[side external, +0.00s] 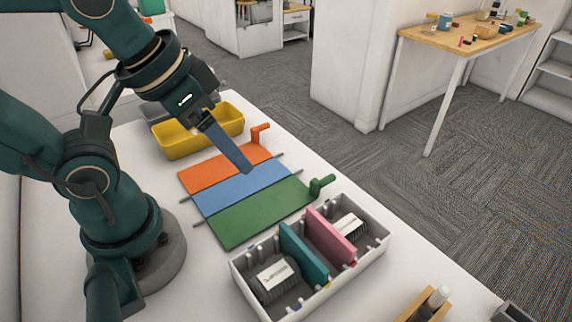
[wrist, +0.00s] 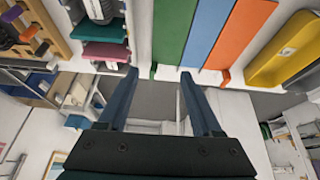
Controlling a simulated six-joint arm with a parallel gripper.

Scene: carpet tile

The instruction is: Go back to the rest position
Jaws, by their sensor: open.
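My gripper (side external: 246,168) hangs in the air above the table in the side external view. In that picture its fingers overlap the orange and blue panels. In the wrist view my gripper (wrist: 159,76) has its two dark blue fingers spread apart, with nothing between them. The wrist view looks outward past the table edge, with the tabletop along the top of the picture. In the side view one finger mostly hides the other.
Orange (side external: 215,170), blue (side external: 235,190) and green (side external: 260,213) panels lie side by side on the white table. A yellow bin (side external: 180,143) stands behind them. A compartmented grey-white box (side external: 345,284) with teal and pink dividers stands in front. A wooden holder (side external: 412,306) is at the lower right.

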